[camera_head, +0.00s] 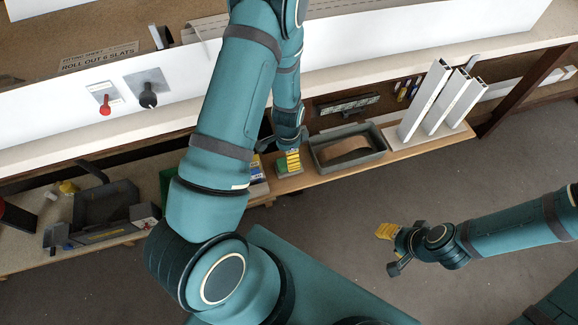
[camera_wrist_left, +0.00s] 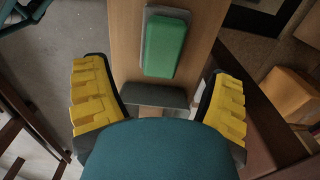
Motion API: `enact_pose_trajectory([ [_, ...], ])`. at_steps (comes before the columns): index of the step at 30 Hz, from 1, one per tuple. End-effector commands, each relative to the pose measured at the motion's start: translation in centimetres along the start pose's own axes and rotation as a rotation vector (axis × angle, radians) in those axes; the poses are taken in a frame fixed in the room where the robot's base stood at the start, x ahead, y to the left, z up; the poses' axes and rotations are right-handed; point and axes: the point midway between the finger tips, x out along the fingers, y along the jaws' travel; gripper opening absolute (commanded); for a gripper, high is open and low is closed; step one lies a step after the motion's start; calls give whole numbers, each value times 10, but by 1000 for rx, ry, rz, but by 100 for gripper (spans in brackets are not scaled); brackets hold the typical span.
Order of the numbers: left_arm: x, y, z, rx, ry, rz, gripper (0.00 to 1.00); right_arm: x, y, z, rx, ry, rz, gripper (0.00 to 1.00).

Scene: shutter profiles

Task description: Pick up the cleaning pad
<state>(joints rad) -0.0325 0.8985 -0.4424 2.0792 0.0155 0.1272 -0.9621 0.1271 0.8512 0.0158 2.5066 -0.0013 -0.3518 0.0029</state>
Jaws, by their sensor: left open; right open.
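The cleaning pad, a green block on a grey backing (camera_wrist_left: 165,46), lies on a narrow wooden board in the left wrist view. My left gripper (camera_wrist_left: 157,78) is open, its yellow-padded fingers spread to either side of the board. The pad is ahead of the fingers, between their lines, and I see no contact. In the head view my left gripper (camera_head: 288,160) hangs over the wooden shelf, with some green showing beside its yellow finger. My right gripper (camera_head: 386,250) is open and empty above the floor at the right.
A grey tray (camera_head: 347,147) stands on the shelf just right of my left gripper. Several upright white profiles (camera_head: 440,100) stand farther right. A dark grey bin (camera_head: 105,205) is on the left bench. The floor (camera_head: 400,190) around my right gripper is clear.

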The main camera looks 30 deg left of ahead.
Motion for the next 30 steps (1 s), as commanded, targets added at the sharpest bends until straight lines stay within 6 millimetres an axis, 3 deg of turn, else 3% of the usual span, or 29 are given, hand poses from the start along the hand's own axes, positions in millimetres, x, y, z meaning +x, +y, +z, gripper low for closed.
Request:
enact_pose_trajectory([
  [8,16,-1,0,0,-1,1,84,4,2,-1,0,3,0,47],
  [18,60,-4,-2,-1,-1,1,84,18,7,-2,-1,9,1,47],
  [25,61,-4,-2,0,0,0,84,17,6,-2,-1,10,1,47],
  [26,61,-4,-2,0,0,0,80,17,6,-2,-1,10,1,47],
  [30,61,-4,-2,0,0,0,31,17,6,-2,-1,10,1,47],
])
